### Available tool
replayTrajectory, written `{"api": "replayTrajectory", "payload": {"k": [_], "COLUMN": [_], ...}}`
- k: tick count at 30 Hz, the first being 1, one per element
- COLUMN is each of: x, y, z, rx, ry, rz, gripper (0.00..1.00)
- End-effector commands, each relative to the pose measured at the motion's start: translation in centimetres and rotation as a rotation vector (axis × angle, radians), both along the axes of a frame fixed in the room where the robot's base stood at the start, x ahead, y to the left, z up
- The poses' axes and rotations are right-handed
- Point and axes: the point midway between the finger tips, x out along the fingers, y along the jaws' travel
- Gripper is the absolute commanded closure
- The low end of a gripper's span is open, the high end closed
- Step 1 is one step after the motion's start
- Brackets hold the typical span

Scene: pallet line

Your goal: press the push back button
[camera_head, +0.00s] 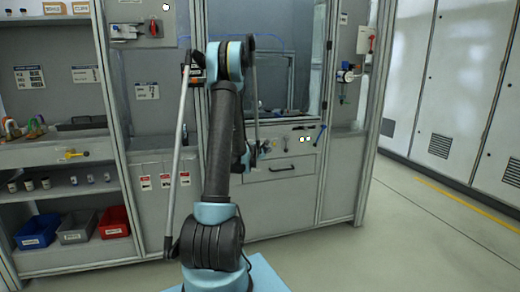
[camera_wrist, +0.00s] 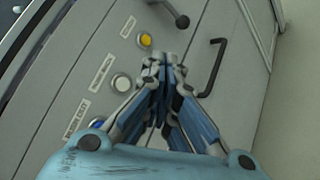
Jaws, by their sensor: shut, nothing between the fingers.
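My gripper (camera_wrist: 165,64) is shut and empty in the wrist view, its fingertips in front of the sloped grey panel. Just left of the fingertips is a round white button (camera_wrist: 121,83) with a small label beside it. A yellow button (camera_wrist: 146,40) with its own label sits above it. A third label (camera_wrist: 76,119) is lower left; its button is partly hidden behind my gripper. The label writing is too blurred to tell surely which button is push back. I cannot tell whether the fingertips touch the panel. In the head view the arm partly hides the panel.
A black lever knob (camera_wrist: 182,21) and a black drawer handle (camera_wrist: 214,66) are close to the fingertips. In the head view, a blue-handled lever (camera_head: 320,135) is at the right of the panel. Shelves with bins (camera_head: 75,228) stand left; floor at right is clear.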

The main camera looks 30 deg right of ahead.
Motion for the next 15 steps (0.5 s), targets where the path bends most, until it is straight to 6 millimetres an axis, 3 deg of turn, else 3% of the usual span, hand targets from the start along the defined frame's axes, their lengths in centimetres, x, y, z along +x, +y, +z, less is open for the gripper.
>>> {"api": "replayTrajectory", "payload": {"k": [9, 15], "x": [3.6, 4.9], "y": [-0.9, -1.2], "z": [0.0, 0.0], "rx": [0.001, 0.001], "ry": [0.0, -0.001], "rz": [0.001, 0.0], "gripper": [1.0, 1.0]}}
